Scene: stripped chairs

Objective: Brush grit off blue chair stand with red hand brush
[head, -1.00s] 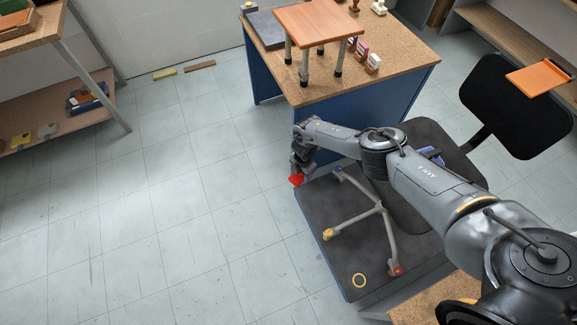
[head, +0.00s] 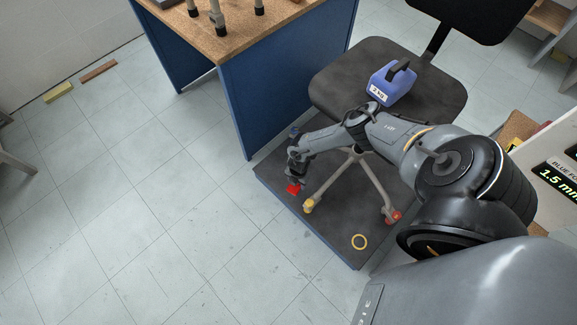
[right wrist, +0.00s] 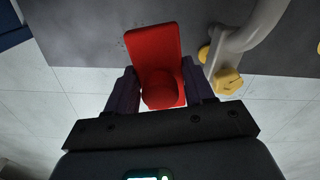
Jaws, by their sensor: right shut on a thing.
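The chair stand is a low platform with a dark top and blue sides (head: 325,238). A chair with grey legs (head: 325,180) stands on it; one foot is yellow, another red. My right gripper (head: 295,178) is low over the stand's left part, shut on the red hand brush (head: 292,189). In the right wrist view the brush (right wrist: 155,50) sits between the two fingers, over the dark top (right wrist: 80,25). A few tiny specks show beside it. I cannot tell whether the brush touches the top. My left gripper is not in view.
A yellow ring (head: 360,242) lies near the stand's front corner. A blue 2 kg weight (head: 390,82) sits on the black chair seat (head: 335,82). A blue-sided workbench (head: 265,85) stands close behind. The tiled floor at left is mostly clear.

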